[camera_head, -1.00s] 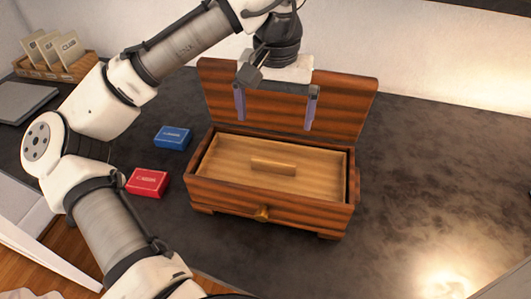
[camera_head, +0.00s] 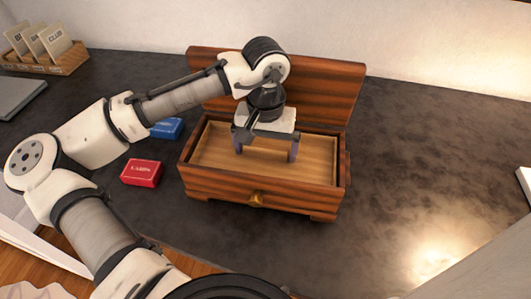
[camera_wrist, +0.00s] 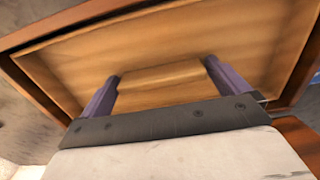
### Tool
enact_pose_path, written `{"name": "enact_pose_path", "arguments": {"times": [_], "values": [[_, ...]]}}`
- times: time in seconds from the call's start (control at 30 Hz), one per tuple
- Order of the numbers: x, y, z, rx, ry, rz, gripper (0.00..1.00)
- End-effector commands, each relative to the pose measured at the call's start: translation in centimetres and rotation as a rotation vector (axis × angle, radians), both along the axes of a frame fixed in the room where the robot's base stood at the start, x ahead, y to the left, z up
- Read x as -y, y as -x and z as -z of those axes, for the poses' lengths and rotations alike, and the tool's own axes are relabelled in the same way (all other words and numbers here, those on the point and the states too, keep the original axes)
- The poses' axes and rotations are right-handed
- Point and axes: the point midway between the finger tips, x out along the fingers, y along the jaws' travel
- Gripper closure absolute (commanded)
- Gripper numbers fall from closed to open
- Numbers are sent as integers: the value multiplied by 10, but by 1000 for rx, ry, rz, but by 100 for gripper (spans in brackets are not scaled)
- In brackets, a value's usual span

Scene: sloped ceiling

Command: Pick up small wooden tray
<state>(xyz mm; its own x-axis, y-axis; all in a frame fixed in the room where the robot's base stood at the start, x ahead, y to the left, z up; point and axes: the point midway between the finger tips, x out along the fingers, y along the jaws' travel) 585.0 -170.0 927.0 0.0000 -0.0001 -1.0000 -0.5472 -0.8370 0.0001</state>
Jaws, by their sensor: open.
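The small wooden tray (camera_head: 213,155) is light wood and sits inside an open dark-striped wooden box (camera_head: 230,188). In the wrist view the tray (camera_wrist: 230,40) fills much of the picture. Its raised bar handle (camera_wrist: 160,77) lies between my two purple fingers. My gripper (camera_head: 265,157) is open, pointing down over the middle of the tray, with one finger by each end of the handle. I cannot tell whether the fingers touch the handle or the tray. In the head view my gripper hides the handle.
The box lid (camera_head: 320,95) stands open behind the tray. A red card box (camera_head: 142,172) and a partly hidden blue card box (camera_head: 167,128) lie left of the box. A wooden card holder (camera_head: 45,58) stands at the far left. The dark counter (camera_head: 430,150) is clear to the right.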

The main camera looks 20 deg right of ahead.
Motion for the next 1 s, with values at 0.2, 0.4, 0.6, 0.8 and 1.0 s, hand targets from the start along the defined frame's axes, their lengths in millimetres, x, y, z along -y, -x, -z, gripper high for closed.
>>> {"name": "enact_pose_path", "arguments": {"times": [0.2, 0.4, 0.6, 0.8, 1.0], "values": [[0, 0, 4, 0, 0, 0, 0], [0, 0, 4, 0, 0, 0, 18], [0, 0, 4, 0, 0, 0, 42], [0, 0, 3, 1, 1, 0, 43], [1, -3, -4, 0, 1, 0, 43]]}}
